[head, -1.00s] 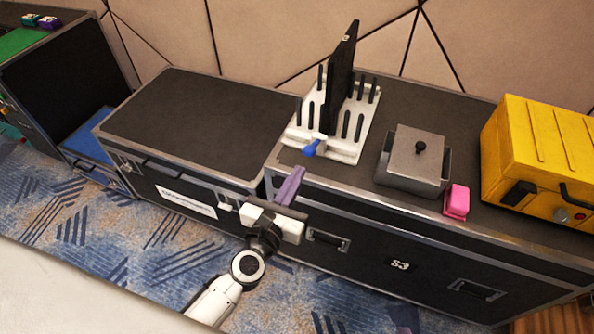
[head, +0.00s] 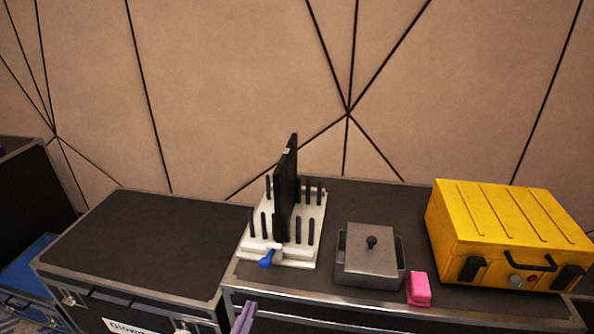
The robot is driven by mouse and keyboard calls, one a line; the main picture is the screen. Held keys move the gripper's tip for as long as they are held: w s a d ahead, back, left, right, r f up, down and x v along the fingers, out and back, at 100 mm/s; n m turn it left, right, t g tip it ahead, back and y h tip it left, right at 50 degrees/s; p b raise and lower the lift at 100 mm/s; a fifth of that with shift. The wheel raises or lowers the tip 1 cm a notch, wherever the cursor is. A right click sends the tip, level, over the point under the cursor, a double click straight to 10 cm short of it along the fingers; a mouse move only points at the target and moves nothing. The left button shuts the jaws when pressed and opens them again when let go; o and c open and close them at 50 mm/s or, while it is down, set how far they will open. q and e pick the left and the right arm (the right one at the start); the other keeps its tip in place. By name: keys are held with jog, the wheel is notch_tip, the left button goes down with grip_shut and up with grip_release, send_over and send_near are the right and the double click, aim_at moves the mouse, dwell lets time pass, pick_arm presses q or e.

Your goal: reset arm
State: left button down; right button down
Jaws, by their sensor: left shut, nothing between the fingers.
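My left gripper (head: 245,317) shows only as purple fingertips at the bottom edge, in front of the case edge. The fingers are together with nothing between them. The rest of that arm is out of the frame. My right gripper is not in the head view. A white rack (head: 257,248) with black pegs stands on the right-hand black case. A thin black panel (head: 287,185) stands upright in it. A blue-handled piece (head: 267,258) is at the rack's front.
A grey lidded metal box (head: 368,262), a pink block (head: 419,289) and a yellow case (head: 505,232) stand on the right-hand black case (head: 450,311). The left black case (head: 150,240) has a clear top. A blue surface (head: 27,262) lies at far left.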

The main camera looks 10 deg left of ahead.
pick_arm(q)
jog(key=s+f+n+g, duration=0.2)
jog(key=s+f+n, duration=0.3)
jog(key=n, duration=0.6)
jog(key=s+a+f+n+g, duration=0.1)
jog(key=s+f+n+g, duration=0.2)
jog(key=n, duration=0.9)
jog(key=s+a+f+n+g+h, duration=0.1)
jog(key=s+f+n+g, duration=0.2)
jog(key=s+f+n, duration=0.4)
jog(key=s+n, duration=0.3)
jog(key=n, duration=0.2)
jog(key=shift+s+a+f, duration=0.15)
jog(key=shift+s+f, duration=0.05)
jog(key=shift+f, duration=0.05)
